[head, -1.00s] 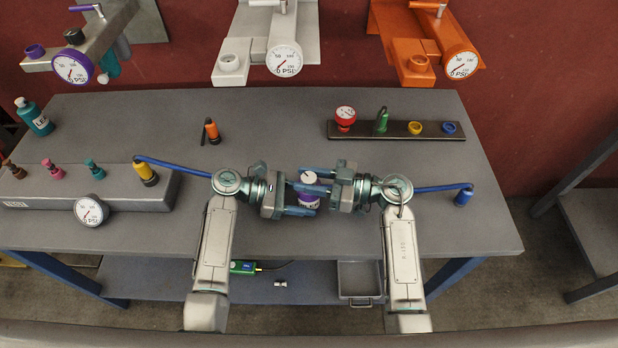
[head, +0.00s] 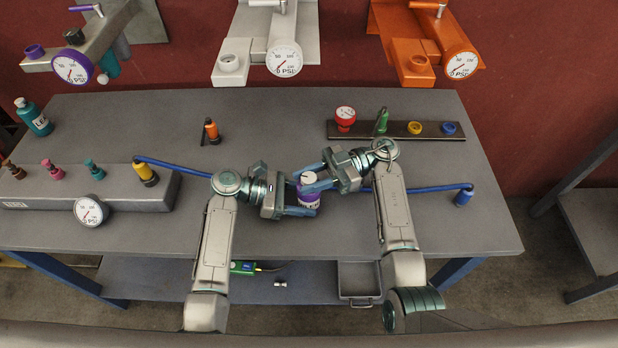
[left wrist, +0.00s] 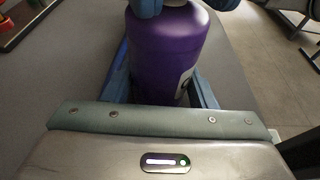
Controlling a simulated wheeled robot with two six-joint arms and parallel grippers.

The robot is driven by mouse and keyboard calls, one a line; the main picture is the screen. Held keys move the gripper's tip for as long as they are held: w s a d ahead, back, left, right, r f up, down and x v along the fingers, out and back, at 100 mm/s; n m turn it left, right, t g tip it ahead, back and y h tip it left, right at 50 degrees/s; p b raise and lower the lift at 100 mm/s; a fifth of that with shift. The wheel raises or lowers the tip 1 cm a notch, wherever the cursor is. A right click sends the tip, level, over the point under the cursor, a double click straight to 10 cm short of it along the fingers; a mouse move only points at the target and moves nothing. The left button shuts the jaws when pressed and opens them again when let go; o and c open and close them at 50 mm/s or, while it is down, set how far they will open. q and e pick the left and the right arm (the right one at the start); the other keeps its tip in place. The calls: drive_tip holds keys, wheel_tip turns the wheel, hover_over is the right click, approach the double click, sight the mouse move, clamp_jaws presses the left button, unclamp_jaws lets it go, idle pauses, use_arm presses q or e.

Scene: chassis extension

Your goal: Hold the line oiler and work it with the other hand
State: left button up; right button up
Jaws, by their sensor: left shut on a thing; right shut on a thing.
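The line oiler (head: 307,196) is a purple cylinder with a white top, standing near the middle of the bench. My left gripper (head: 304,203) comes from the left and is shut around its purple body. In the left wrist view the purple body (left wrist: 165,55) fills the space between the blue fingers, with part of a white label at its right side. My right gripper (head: 311,178) comes from the upper right, turned at a slant, and is shut on the oiler's top. Its blue fingertips also show at the top of the left wrist view (left wrist: 180,5).
A blue hose (head: 420,188) runs behind my arms across the bench. A grey manifold (head: 120,193) with coloured fittings and a gauge lies left. A dark rack (head: 395,131) with small parts stands at the back right. An orange-and-black fitting (head: 212,131) stands at the back. The front bench is clear.

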drive_tip(key=shift+f, duration=0.1)
idle(0.3)
drive_tip(key=o, duration=1)
drive_tip(key=shift+c, duration=0.2)
drive_tip(key=shift+d, duration=0.1)
drive_tip(key=v, duration=1.2)
drive_tip(key=shift+o, duration=0.2)
